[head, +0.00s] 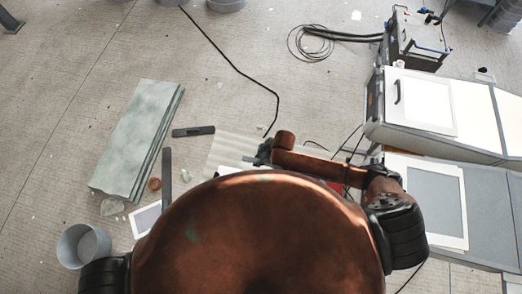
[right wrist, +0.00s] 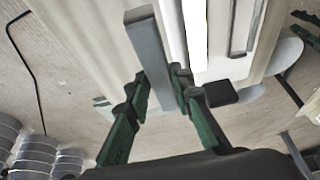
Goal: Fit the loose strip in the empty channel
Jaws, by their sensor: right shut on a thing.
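In the right wrist view my right gripper (right wrist: 160,95) has its green fingers shut on a long grey strip (right wrist: 151,55), which points up and slightly left, tilted. Behind it is a pale mould surface (right wrist: 110,50). Just right of the held strip runs a long bright white band (right wrist: 194,28); I cannot tell whether it is the empty channel. Further right a thin grey strip (right wrist: 252,28) lies along the pale surface. In the head view my right gripper (head: 262,153) is small and partly hidden by my body, over a pale ribbed panel (head: 228,148). My left gripper is out of view.
In the head view a greenish slab stack (head: 135,140) lies left, with a dark bar (head: 193,131) beside it. A grey bucket (head: 84,246) stands lower left. White-topped cabinets (head: 425,103) stand right.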

